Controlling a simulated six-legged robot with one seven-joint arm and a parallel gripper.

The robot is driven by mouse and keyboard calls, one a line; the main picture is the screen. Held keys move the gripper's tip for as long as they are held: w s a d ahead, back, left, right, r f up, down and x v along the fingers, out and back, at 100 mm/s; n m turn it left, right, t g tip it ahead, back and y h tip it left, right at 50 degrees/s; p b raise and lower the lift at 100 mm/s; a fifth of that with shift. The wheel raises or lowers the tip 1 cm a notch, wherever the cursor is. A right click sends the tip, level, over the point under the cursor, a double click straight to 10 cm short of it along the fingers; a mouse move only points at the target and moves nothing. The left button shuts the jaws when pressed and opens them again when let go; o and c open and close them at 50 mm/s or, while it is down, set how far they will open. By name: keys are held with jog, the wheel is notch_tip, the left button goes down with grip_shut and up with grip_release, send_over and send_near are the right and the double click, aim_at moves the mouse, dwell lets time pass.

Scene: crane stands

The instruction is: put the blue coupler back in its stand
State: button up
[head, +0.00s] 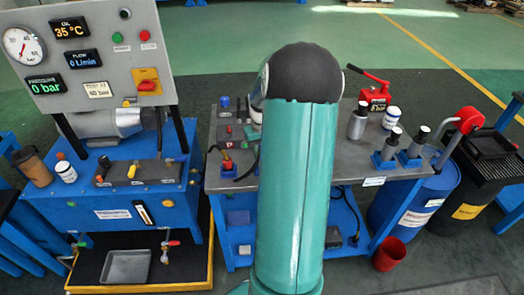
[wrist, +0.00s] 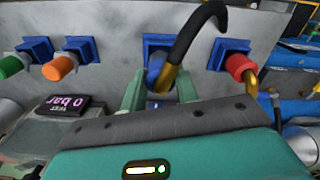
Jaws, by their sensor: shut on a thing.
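In the wrist view my gripper (wrist: 158,92) is shut on the blue coupler (wrist: 155,66), which sits between its two green fingers. A brass fitting and a black hose (wrist: 196,28) rise from the coupler to the right. A blue stand (wrist: 184,43) is directly behind the coupler. I cannot tell whether the coupler is inside the stand or just in front of it, because the fingers and the hose cover the meeting point. In the head view my arm hides the gripper and coupler.
In the wrist view a red coupler (wrist: 238,64) sits in a blue stand to the right, and orange (wrist: 60,68) and green (wrist: 12,66) ones sit left. A small display (wrist: 68,104) is near the left finger. In the head view cylinders stand on the bench (head: 340,165) at right.

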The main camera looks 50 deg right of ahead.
jog(key=shift+f, duration=0.1)
dwell(0.3)
jog(key=shift+f, duration=1.35)
jog(key=o, duration=1.1)
jog(key=shift+r, duration=2.5)
notch_tip(320, 180, up, 14)
jog(key=shift+f, duration=0.1)
